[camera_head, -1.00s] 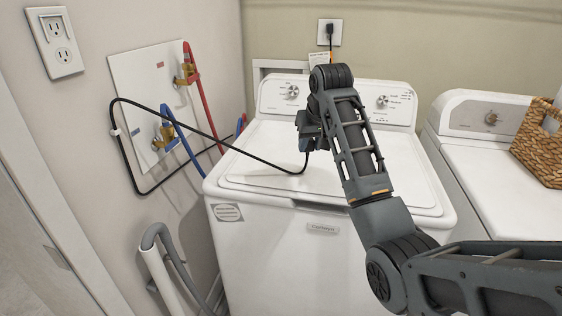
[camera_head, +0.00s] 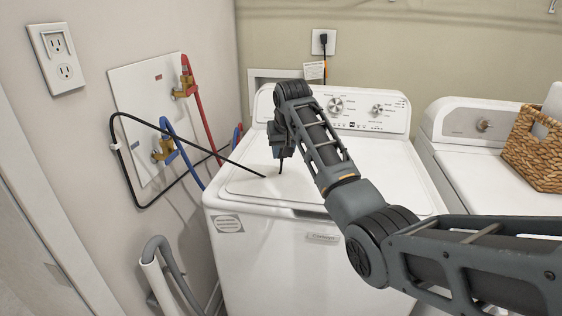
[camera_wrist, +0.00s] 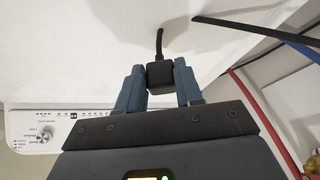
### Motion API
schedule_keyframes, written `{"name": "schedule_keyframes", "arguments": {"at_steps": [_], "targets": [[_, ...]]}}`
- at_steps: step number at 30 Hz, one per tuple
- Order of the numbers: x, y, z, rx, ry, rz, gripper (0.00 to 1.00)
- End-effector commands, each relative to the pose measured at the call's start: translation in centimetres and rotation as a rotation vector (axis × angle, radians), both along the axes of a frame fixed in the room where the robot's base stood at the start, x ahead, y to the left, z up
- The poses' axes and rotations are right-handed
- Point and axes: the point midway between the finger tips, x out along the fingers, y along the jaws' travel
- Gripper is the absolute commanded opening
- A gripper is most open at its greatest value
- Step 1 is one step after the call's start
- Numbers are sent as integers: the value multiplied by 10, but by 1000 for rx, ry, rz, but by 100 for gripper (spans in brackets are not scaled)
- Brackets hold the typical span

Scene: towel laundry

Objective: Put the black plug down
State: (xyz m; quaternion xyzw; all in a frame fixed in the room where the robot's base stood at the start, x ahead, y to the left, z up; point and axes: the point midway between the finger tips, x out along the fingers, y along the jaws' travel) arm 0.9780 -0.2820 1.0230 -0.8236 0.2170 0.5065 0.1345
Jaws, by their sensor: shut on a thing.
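The black plug (camera_wrist: 160,76) is a small dark block between the two fingers of my gripper (camera_wrist: 159,88), which is shut on it. A short length of its black cord (camera_wrist: 159,42) runs from it to the white lid. In the head view my gripper (camera_head: 281,152) is low over the left part of the washer lid (camera_head: 300,183), pointing down. The plug is mostly hidden there. I cannot tell whether it touches the lid. The long black cord (camera_head: 218,155) meets the lid just left of the gripper; the stretch between is not visible.
Another black plug (camera_head: 323,39) sits in the back wall outlet. A free outlet (camera_head: 58,57) is on the left wall. Red (camera_head: 203,115) and blue (camera_head: 183,150) hoses stand left of the washer. A wicker basket (camera_head: 535,150) is on the right machine. The lid's front is clear.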

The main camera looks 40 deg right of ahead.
Motion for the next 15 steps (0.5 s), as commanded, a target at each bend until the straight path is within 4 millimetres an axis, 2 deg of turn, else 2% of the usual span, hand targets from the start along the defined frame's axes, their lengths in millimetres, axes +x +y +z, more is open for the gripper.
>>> {"name": "schedule_keyframes", "arguments": {"at_steps": [5, 12, 15], "targets": [[4, 4, -9, 0, 1, -1, 0], [4, 4, -40, 1, 3, 0, 0], [4, 4, -44, -1, 0, 0, 0]]}}
